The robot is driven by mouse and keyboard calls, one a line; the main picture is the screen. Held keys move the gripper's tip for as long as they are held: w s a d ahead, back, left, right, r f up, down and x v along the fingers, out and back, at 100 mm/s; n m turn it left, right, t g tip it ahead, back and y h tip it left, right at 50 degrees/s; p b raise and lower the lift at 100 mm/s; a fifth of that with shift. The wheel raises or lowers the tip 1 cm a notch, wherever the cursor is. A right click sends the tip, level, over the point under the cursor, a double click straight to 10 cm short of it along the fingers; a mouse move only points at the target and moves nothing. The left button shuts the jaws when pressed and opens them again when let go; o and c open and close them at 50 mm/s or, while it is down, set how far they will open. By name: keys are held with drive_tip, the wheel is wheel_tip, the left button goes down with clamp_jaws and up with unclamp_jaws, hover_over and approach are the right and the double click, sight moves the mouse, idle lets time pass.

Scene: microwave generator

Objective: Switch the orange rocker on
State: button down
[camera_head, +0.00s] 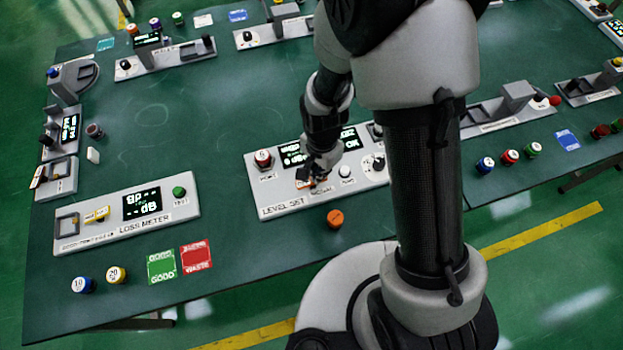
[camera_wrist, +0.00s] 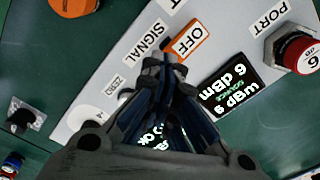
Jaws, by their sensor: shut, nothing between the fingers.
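The orange rocker (camera_wrist: 187,40) shows in the wrist view on the grey LEVEL SET panel (camera_wrist: 100,75), with a white face reading OFF. In the head view only a small orange part of the rocker (camera_head: 301,184) shows beside my gripper. My gripper (camera_wrist: 165,66) is shut and empty, with its fingertips close to the rocker's edge. Whether they touch it I cannot tell. In the head view my gripper (camera_head: 318,178) points down over the panel (camera_head: 285,207). A display (camera_wrist: 228,90) beside the rocker reads 6 dBm, and my fingers cover part of the panel.
A red cap (camera_head: 263,158) stands on the panel by the PORT label. A white button (camera_head: 345,171) and a black knob (camera_head: 378,163) sit at its right. A loose orange cap (camera_head: 335,218) stands in front. The LOSS METER panel (camera_head: 75,241) is at left on the green table.

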drive_tip(key=shift+f, duration=0.25)
drive_tip(key=shift+r+p, duration=2.6)
drive_tip(key=shift+r, duration=1)
